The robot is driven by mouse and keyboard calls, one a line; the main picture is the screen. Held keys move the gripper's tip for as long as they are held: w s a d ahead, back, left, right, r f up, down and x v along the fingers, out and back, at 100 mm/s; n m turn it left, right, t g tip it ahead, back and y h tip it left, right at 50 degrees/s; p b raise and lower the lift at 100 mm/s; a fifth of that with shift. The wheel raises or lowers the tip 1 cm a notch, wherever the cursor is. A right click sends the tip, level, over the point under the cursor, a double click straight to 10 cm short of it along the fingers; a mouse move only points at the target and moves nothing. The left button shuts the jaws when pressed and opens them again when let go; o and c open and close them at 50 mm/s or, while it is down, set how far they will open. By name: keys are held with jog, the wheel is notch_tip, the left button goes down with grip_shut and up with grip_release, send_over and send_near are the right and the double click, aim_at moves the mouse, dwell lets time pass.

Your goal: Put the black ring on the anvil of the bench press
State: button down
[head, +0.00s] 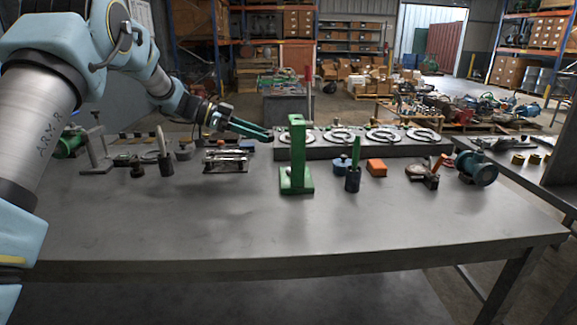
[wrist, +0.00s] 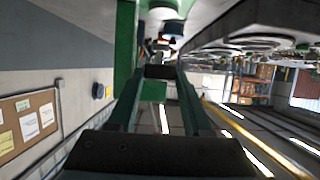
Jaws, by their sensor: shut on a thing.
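The green bench press (head: 297,150) stands upright near the middle of the table, with a flat green base (head: 296,187). My gripper (head: 268,134) reaches in from the left at the height of the press's column, just left of it and apart from its base. In the wrist view, the fingers of my gripper (wrist: 160,85) close on a dark piece (wrist: 160,72), which I take to be the black ring; its hole does not show. The ring cannot be made out in the head view. The green press (wrist: 125,45) also shows in the wrist view, close beside the fingers.
A long grey block (head: 360,150) with several pale rings lies behind the press. Right of it stand a dark cup with a green handle (head: 353,178), an orange block (head: 376,167) and a blue-green machine (head: 477,168). A metal fixture (head: 227,160) is left. The table's front is clear.

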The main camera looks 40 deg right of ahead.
send_near(287, 170)
jog(key=shift+s+d+r+p, duration=0.4)
jog(key=shift+d+p, duration=0.05)
jog(key=shift+x, duration=1)
jog(key=s+d+p, duration=0.1)
jog(key=s+d, duration=0.1)
jog(key=s+d+p, duration=0.1)
jog(key=s+d, duration=0.1)
jog(key=d, duration=0.1)
jog(key=shift+s, duration=0.1)
jog(key=shift+a+f, duration=0.15)
jog(key=shift+f, duration=0.5)
jog(key=shift+f, duration=0.2)
jog(key=shift+c, duration=1.6)
grip_release()
